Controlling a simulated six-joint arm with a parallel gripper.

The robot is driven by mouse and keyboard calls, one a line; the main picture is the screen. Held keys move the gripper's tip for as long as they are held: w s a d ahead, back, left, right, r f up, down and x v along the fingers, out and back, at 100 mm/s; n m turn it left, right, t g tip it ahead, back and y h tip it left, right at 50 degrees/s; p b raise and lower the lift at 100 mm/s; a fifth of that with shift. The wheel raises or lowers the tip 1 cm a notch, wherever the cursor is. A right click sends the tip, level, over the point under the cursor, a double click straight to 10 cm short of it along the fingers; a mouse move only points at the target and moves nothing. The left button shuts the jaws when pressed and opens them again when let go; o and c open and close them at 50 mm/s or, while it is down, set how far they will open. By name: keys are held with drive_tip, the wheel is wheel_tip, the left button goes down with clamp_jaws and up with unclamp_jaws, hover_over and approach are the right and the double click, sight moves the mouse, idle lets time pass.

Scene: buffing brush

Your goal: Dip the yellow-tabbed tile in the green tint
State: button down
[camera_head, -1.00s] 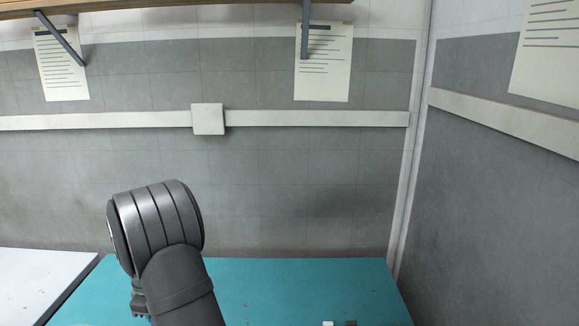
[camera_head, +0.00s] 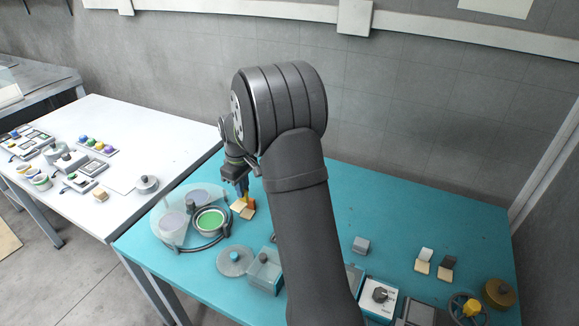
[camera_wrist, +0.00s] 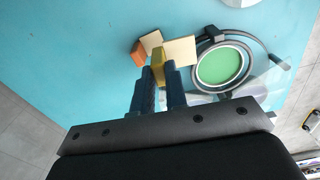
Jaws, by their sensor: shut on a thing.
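The yellow-tabbed tile shows a cream plate (camera_wrist: 181,52) and a yellow tab (camera_wrist: 158,66) in the wrist view. My gripper (camera_wrist: 160,78) is shut on the yellow tab; it also shows in the head view (camera_head: 241,190). I cannot tell whether the tile is clear of the table. A second cream tile with an orange tab (camera_wrist: 139,55) is just beside it. The green tint (camera_wrist: 220,65) fills a round dish right of the tile in the wrist view. In the head view the green tint (camera_head: 210,220) lies left of and a little nearer than my gripper.
A dark ring stand (camera_head: 226,236) surrounds the tint dish, with a clear tray (camera_head: 171,233) on its left. A white table (camera_head: 110,125) with several small items is left.

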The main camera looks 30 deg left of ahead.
drive_tip(key=s+a+f, duration=0.1)
drive_tip(key=s+a, duration=0.6)
drive_tip(key=shift+f, duration=0.15)
idle(0.3)
drive_tip(key=shift+f, duration=0.15)
idle(0.6)
drive_tip(key=shift+f, duration=1.8)
drive_tip(key=shift+w+r, duration=0.1)
drive_tip(key=shift+r, duration=0.05)
idle(2.2)
drive_tip(key=shift+r, duration=1.7)
